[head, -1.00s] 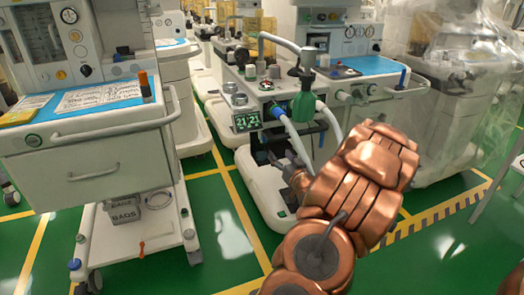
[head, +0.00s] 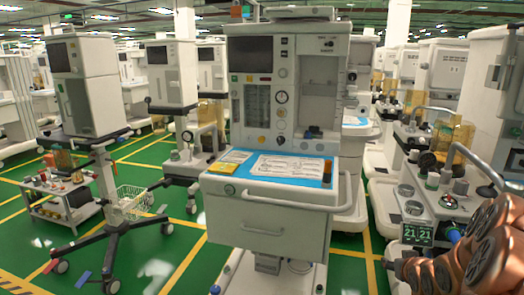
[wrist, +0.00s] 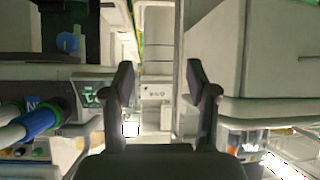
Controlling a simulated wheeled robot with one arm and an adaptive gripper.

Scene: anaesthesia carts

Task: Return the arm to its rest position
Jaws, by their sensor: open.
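My gripper (wrist: 159,85) shows in the wrist view with its two dark fingers apart and nothing between them. In the head view part of my copper-coloured arm shows at the lower right corner, in front of the cart with the green "21 21" display (head: 416,234). The gripper's fingertips cannot be made out in the head view. In the wrist view a similar lit display (wrist: 91,97) is left of the fingers, and a pale cabinet (wrist: 250,50) is to their right.
An anaesthesia cart (head: 270,215) with a blue worktop and drawer stands in the centre. A monitor stand with a wire basket (head: 131,199) and a low trolley (head: 60,205) are at the left. Hoses (wrist: 35,122) lie close at the wrist view's left. Green floor (head: 170,235) is open between carts.

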